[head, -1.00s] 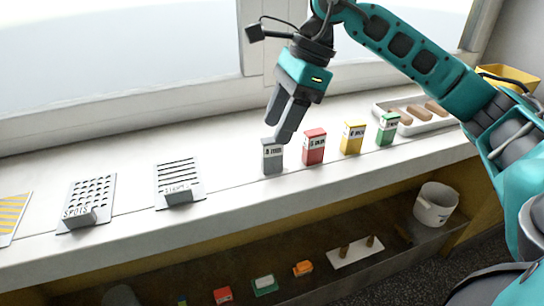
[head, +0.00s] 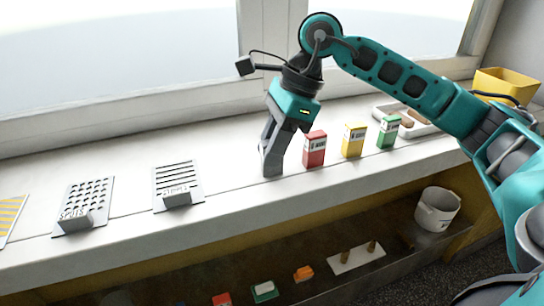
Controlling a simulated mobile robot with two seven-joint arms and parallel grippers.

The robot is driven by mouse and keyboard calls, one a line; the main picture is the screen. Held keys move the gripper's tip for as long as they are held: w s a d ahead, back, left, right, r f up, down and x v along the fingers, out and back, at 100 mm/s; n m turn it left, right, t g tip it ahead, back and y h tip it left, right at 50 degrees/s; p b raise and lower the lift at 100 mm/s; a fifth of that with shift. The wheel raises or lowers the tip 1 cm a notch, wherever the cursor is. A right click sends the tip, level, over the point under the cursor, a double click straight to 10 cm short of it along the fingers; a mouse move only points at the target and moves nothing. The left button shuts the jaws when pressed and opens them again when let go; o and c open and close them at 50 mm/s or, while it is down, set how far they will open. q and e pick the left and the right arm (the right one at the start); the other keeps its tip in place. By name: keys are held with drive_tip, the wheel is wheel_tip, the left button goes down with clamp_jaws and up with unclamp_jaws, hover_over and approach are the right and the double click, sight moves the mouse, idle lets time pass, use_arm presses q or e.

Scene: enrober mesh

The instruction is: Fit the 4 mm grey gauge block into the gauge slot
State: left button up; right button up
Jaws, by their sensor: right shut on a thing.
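The grey gauge block (head: 272,169) stands on the white sill, at the left end of a row of coloured blocks. My right gripper (head: 270,150) reaches down over it and is shut on it. The fingers cover most of the block, so its label cannot be read now. The block's lower end is at the sill surface; I cannot tell whether it touches. I cannot pick out the gauge slot for certain in this view. My left gripper is not in view.
Red (head: 314,149), yellow (head: 353,140) and green (head: 388,131) blocks stand right of the gripper. A slotted plate (head: 189,198) and a "SPOTS" plate (head: 104,190) lie left, with clear sill between slotted plate and gripper. A white pot (head: 437,209) stands on the lower shelf.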

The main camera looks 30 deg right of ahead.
clamp_jaws()
